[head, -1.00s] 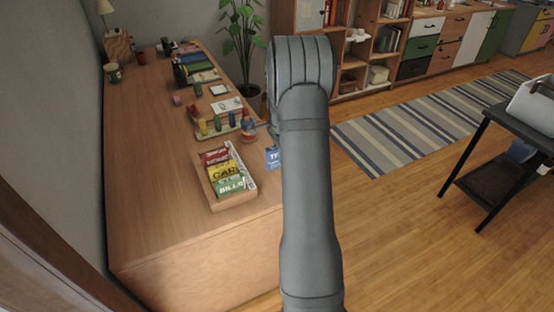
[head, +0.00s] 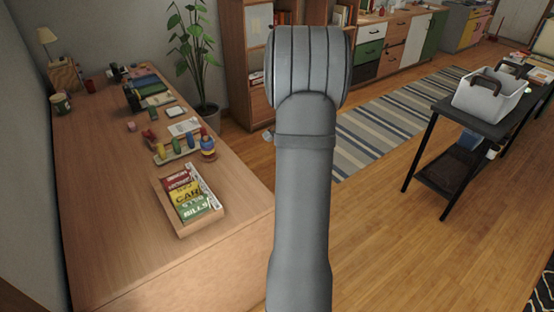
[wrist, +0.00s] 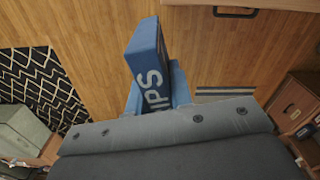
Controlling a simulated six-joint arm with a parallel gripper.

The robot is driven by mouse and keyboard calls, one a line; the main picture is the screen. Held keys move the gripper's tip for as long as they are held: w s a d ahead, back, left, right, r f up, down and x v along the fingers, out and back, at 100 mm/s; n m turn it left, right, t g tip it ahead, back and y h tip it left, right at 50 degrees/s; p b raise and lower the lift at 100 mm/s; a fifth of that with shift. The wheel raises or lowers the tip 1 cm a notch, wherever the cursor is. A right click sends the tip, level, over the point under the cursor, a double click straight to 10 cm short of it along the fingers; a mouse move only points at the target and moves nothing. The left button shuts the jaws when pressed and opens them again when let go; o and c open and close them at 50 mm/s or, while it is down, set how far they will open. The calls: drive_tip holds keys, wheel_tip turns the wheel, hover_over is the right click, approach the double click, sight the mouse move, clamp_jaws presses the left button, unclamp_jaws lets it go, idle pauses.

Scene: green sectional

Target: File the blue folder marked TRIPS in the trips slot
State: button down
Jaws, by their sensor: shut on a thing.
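The blue folder (wrist: 151,60) shows in the wrist view, with white letters of which "IPS" can be read. My gripper (wrist: 155,98) is shut on it and holds it above the wooden floor; the grey wrist body hides the lower part of the hold. In the head view my grey arm hides the gripper and the folder. No slot marked trips can be made out in either view.
A wooden tray (head: 182,233) with red, yellow and green folders (head: 189,197) stands on the desk (head: 110,210) at left. A black side table (head: 470,118) holds a white basket (head: 489,96) at right. Open floor (head: 390,235) and a striped rug (head: 395,122) lie between.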

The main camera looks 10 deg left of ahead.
drive_tip(key=shift+w+d+r+n, duration=0.7)
drive_tip(key=shift+w+d+n, duration=0.1)
drive_tip(key=shift+w, duration=0.2)
drive_tip(key=w+a+f+m, duration=0.1)
drive_tip(key=w+a, duration=0.1)
drive_tip(key=a, duration=0.8)
drive_tip(key=w+a, duration=0.2)
drive_tip(key=a, duration=0.7)
drive_tip(key=s+a+f+m, duration=0.2)
drive_tip(key=s+a, duration=0.1)
drive_tip(key=a, duration=1)
drive_tip(key=s+a+f+m, duration=0.15)
drive_tip(key=s+a, duration=0.25)
drive_tip(key=a, duration=1)
drive_tip(key=shift+d+f, duration=0.15)
drive_tip(key=shift+f, duration=4.3)
